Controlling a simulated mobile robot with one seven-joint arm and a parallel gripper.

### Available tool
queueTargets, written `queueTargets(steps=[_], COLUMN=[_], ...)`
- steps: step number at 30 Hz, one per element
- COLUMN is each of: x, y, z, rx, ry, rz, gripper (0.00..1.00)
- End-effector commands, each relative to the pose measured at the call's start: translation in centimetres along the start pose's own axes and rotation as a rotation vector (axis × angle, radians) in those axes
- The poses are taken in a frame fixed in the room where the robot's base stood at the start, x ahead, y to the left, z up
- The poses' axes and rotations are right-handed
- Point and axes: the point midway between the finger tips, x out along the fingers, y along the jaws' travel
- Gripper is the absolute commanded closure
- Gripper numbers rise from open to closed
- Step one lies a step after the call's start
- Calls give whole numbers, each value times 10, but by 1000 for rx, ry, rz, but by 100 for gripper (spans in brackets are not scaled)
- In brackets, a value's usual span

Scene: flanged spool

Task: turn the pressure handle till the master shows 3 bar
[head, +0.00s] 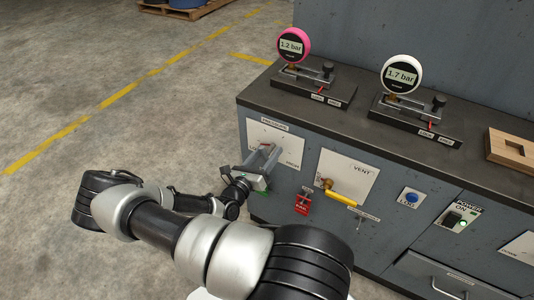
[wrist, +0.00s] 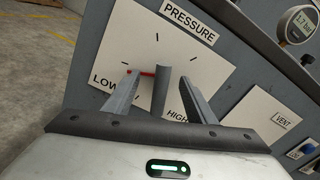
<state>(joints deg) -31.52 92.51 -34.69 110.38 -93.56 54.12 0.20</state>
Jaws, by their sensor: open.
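The pressure handle (wrist: 160,88) is a grey bar on the white PRESSURE panel (wrist: 128,40), which is marked LOW and HIGH. A red pointer (wrist: 142,73) extends left from it, on the LOW side. My gripper (wrist: 158,78) is open, with one finger on each side of the handle; I cannot tell whether either touches it. In the head view my gripper (head: 262,160) is at the panel and hides most of the handle. A pink-rimmed gauge (head: 293,46) reads 1.2 bar and a white-rimmed gauge (head: 401,75) reads 1.7 bar. Which one is the master is not legible.
The floor to the left is clear.

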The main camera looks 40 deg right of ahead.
Motion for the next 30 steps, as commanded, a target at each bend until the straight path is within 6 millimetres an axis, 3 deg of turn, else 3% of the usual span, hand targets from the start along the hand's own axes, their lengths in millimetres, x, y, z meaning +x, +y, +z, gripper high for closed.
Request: queueTargets(steps=[8, 24, 30], x=[-15, -139, -167], y=[0, 0, 0], z=[1, 1, 1], rx=[0, 1, 1], ry=[0, 1, 0], rz=[2, 3, 1], gripper=[49, 49, 49])
